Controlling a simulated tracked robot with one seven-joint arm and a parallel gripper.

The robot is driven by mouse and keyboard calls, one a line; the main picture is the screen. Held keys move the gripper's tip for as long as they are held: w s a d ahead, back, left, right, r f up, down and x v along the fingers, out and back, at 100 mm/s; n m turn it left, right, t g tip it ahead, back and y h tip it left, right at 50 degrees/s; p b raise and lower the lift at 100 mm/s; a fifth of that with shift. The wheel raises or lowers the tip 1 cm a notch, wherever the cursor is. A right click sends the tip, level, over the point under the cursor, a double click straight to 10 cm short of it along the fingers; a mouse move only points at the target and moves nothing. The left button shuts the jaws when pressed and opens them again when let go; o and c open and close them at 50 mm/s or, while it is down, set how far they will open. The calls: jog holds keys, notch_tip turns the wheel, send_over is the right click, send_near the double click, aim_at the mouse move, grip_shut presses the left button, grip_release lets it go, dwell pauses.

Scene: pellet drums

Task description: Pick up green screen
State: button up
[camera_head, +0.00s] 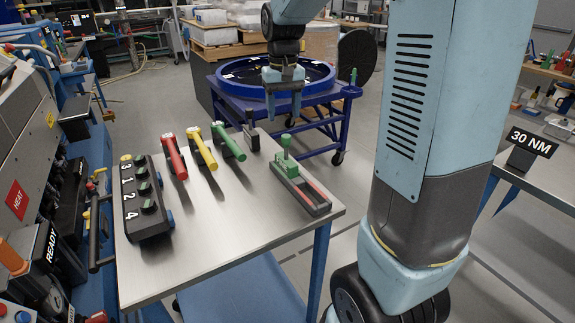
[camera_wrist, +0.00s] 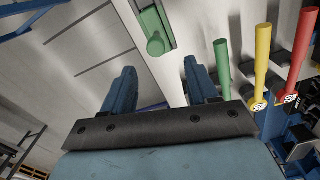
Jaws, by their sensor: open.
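No label marks a screen. A green rod (camera_head: 229,142) lies on the steel table, at the right end of a row with a yellow rod (camera_head: 202,149) and a red rod (camera_head: 173,157). In the wrist view, the green rod (camera_wrist: 222,65) is just right of my gripper's right finger. A separate green T-shaped handle (camera_head: 286,160) stands on a grey slotted base. The handle also shows in the wrist view (camera_wrist: 154,32), beyond the fingertips. My gripper (camera_head: 284,110) is open and empty, raised above and behind the table's far edge. Its spread fingers also show in the wrist view (camera_wrist: 160,66).
The steel table (camera_head: 230,230) has clear room at its front. A black numbered switch box (camera_head: 146,197) sits at its left, and a small dark upright piece (camera_head: 251,132) near its far edge. A blue round-topped cart (camera_head: 330,118) stands behind. Machinery lines the left.

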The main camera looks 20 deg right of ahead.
aim_at(286, 136)
jog(key=shift+s+d+f, duration=0.1)
jog(key=shift+d+f, duration=0.05)
jog(key=shift+f, duration=1.9)
jog(key=shift+s+d+f, duration=0.1)
jog(key=shift+f, duration=1.95)
jog(key=shift+c, duration=0.2)
grip_shut()
